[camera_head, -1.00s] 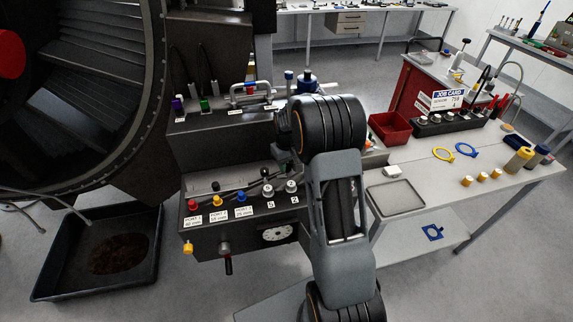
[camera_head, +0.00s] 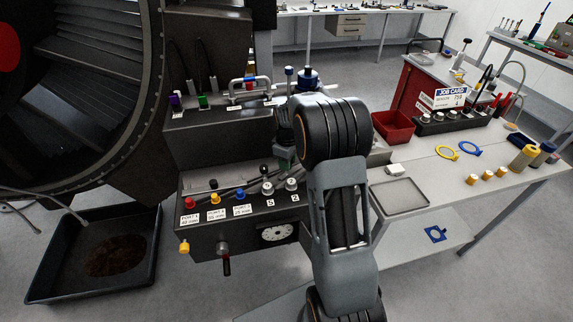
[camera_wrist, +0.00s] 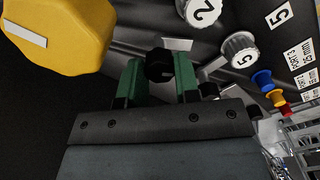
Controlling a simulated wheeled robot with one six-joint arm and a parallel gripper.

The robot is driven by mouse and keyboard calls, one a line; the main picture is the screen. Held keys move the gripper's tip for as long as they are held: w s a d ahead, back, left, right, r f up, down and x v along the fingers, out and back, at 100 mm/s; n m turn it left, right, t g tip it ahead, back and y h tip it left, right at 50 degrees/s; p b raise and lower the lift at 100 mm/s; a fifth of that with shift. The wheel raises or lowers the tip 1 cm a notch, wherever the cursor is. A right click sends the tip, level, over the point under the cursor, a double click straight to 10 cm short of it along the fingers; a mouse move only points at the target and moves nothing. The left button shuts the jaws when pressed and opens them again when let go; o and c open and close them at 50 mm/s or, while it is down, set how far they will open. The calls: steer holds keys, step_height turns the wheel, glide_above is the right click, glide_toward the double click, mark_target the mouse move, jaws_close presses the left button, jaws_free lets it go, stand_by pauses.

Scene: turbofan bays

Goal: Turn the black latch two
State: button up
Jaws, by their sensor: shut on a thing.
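A black lobed knob (camera_wrist: 159,65), which I take for the black latch, sits between the two green fingers of my gripper (camera_wrist: 158,72) in the wrist view. The fingers are shut on its sides. In the head view my gripper (camera_head: 286,158) is partly hidden behind my own arm, over the back of the dark panel (camera_head: 225,215). The latch itself cannot be made out there. White knobs marked 2 (camera_wrist: 203,10) and 5 (camera_wrist: 240,50) stand near it in the wrist view.
A big yellow part (camera_wrist: 60,35) is close to my gripper in the wrist view. Red (camera_head: 190,203), yellow (camera_head: 215,199) and blue (camera_head: 239,196) port knobs line the panel. A black tray (camera_head: 100,255) lies on the floor at left. A grey bench (camera_head: 470,185) stands at right.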

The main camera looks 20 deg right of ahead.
steer(key=n+b, duration=0.1)
steer(key=n, duration=0.4)
steer(key=shift+n+b, duration=0.3)
steer(key=shift+b, duration=0.05)
steer(key=n+b, duration=0.1)
steer(key=n, duration=0.4)
steer(key=shift+n, duration=0.3)
steer(key=o, duration=0.9)
step_height(320, 180, up, 14)
steer(key=shift+f+b, duration=0.1)
steer(key=shift+b, duration=0.55)
